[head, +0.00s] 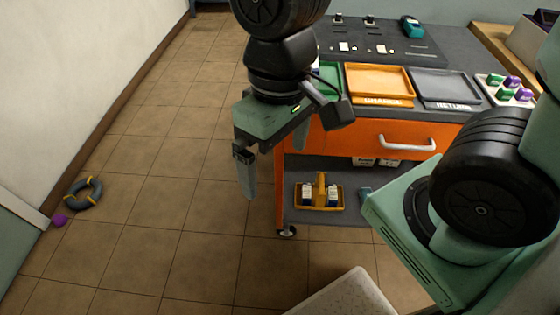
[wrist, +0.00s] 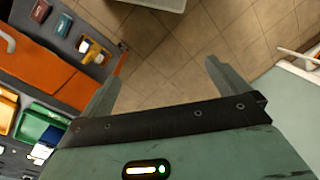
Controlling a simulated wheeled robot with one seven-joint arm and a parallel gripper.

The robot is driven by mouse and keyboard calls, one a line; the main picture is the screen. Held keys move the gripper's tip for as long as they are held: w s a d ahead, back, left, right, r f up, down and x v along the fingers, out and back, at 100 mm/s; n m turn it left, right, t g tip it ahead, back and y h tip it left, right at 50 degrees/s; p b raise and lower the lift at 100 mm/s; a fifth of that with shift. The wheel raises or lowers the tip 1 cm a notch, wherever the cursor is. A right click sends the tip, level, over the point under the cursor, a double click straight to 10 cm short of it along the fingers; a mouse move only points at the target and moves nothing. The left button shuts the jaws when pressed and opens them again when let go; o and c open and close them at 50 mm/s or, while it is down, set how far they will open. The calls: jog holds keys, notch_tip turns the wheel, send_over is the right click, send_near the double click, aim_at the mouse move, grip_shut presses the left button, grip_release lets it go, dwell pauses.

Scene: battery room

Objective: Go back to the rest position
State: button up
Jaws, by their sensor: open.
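My gripper (head: 273,165) hangs in the air in front of the left end of the orange cart (head: 345,143), over the tiled floor. Its two fingers point down and are spread apart. In the wrist view my gripper (wrist: 163,82) is open, with only floor tiles between the fingers. Nothing is held. Part of the green tray on the cart is hidden behind my arm.
The cart top carries an orange tray (head: 379,85), a grey return tray (head: 446,87) and a white holder (head: 507,91) with green and purple pieces. A yellow caddy (head: 320,196) stands on the lower shelf. A coiled ring (head: 83,193) lies on the open floor at left.

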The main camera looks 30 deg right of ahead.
jog(key=s+n, duration=0.1)
jog(key=s+n+t, duration=0.1)
jog(key=shift+s+a+r+n, duration=0.1)
jog(key=shift+a+r+n, duration=0.1)
jog(key=shift+a+n, duration=0.2)
notch_tip(320, 180, up, 4)
jog(key=p, duration=0.4)
dwell(0.5)
